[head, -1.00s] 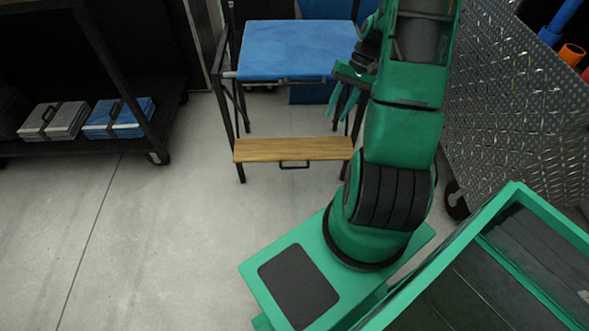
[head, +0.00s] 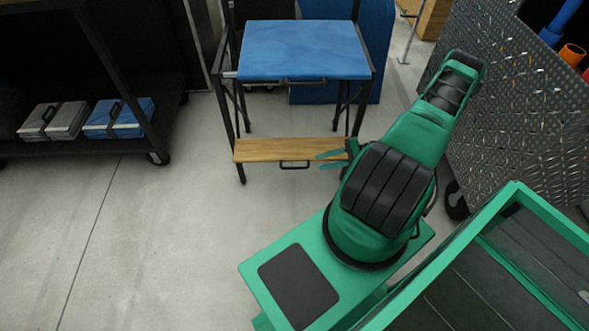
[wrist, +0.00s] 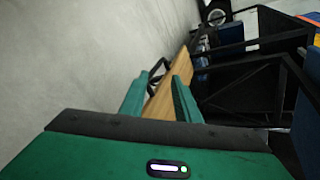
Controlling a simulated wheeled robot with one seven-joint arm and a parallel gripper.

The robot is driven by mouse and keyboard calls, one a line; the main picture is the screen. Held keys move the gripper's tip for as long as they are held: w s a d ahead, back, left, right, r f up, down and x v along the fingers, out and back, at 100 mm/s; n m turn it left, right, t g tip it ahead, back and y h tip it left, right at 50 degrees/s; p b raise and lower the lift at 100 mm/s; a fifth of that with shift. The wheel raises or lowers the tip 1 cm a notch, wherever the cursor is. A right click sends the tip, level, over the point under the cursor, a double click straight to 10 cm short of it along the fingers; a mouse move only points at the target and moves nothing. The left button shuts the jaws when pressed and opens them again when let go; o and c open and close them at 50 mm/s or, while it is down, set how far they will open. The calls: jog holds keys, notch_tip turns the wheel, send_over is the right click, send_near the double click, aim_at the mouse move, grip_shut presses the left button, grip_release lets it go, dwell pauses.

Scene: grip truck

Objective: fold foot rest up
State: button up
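The foot rest (head: 265,150) is a wooden board low at the front of a black-framed chair with a blue seat (head: 300,48). It lies out flat, with a black handle (head: 295,166) on its front edge. My gripper (head: 322,161) is at the board's right end, its green fingers spread and pointing left along it. In the wrist view, the fingers (wrist: 159,96) are apart, with the wooden board (wrist: 176,73) running away between and beyond them and the handle (wrist: 157,70) ahead. I cannot tell whether either finger touches the board.
A dark shelf with grey cases (head: 55,120) and blue cases (head: 118,118) stands at the left. A diamond-plate metal panel (head: 510,95) is close on the right of my arm. The concrete floor (head: 170,230) in front and to the left of the chair is clear.

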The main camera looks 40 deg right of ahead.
aim_at(296, 168)
jog(key=w+a+f+m+t, duration=0.1)
jog(key=w+a+f, duration=0.1)
jog(key=w, duration=0.1)
jog(key=w+a+f+m+t, duration=0.1)
jog(key=w+a+f+t, duration=0.1)
jog(key=a+f, duration=0.1)
jog(key=w+a+f+m+t, duration=0.1)
jog(key=w+a+f, duration=0.1)
jog(key=w+a, duration=0.1)
jog(key=shift+w+a+f+h, duration=0.25)
jog(key=shift+w+f+h, duration=0.05)
jog(key=shift+h, duration=0.1)
jog(key=shift+c, duration=0.5)
